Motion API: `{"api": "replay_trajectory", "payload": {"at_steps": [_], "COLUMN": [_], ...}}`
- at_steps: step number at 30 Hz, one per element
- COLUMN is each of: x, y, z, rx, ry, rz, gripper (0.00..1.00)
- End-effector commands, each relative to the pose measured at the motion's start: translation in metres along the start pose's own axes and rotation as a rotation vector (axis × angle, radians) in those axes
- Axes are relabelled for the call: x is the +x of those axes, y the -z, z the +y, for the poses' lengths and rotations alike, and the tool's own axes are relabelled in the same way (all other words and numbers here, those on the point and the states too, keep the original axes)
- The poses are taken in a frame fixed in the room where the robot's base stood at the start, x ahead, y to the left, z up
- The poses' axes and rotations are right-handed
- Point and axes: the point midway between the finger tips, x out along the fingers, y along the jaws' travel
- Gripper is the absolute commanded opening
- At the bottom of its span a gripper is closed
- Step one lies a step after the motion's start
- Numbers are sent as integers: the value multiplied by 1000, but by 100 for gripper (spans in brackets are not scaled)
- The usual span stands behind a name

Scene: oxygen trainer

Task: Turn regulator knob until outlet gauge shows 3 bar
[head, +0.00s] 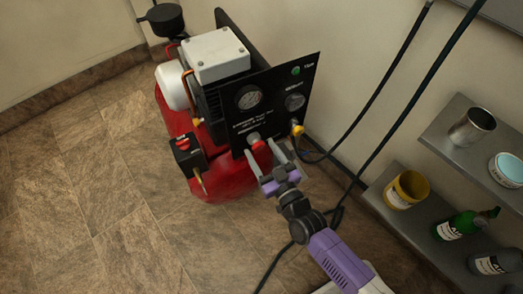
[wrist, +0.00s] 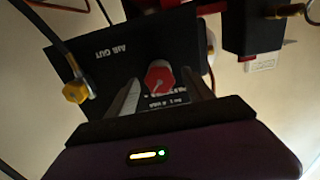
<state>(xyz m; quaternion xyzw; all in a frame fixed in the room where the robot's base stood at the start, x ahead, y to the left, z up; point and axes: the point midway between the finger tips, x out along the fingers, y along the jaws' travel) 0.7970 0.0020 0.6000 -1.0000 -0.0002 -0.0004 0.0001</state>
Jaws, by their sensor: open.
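The regulator knob (head: 258,147) is red and sits low on the black panel (head: 309,80) of the compressor. In the wrist view the red knob (wrist: 160,76) shows a pale pointer line. My gripper (head: 267,160) is open at the knob; in the wrist view its two fingers (wrist: 160,95) stand on either side of the knob. I cannot tell whether they touch it. Two round gauges, a left one (head: 248,97) and a right one (head: 294,102), sit higher on the panel. Their readings are too small to tell, and they are not visible in the wrist view.
A yellow air outlet fitting (head: 297,129) with a black hose is just right of the knob. A black box with a red switch (head: 183,146) is at the left. Shelves (head: 385,205) with cans and bottles stand at the right. The tiled floor (head: 80,200) at left is clear.

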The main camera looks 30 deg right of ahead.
Motion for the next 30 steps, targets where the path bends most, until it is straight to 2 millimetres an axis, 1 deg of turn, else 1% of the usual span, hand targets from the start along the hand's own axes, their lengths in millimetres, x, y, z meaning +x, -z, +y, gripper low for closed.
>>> {"api": "replay_trajectory", "payload": {"at_steps": [3,10,11,15,17,18,20,26,30], "x": [6,6,6,6,6,6,6,6,6], "y": [0,0,0,0,0,0,0,0,-1], "z": [0,0,0,0,0,0,0,0,0], "rx": [0,0,0,0,0,0,0,11,50], "ry": [0,0,-1,0,0,0,0,0,0], "rz": [-1,-1,-1,-1,-1,-1,-1,-1,-1], "gripper": [60,60,58,31,19,11,0,0,0]}}
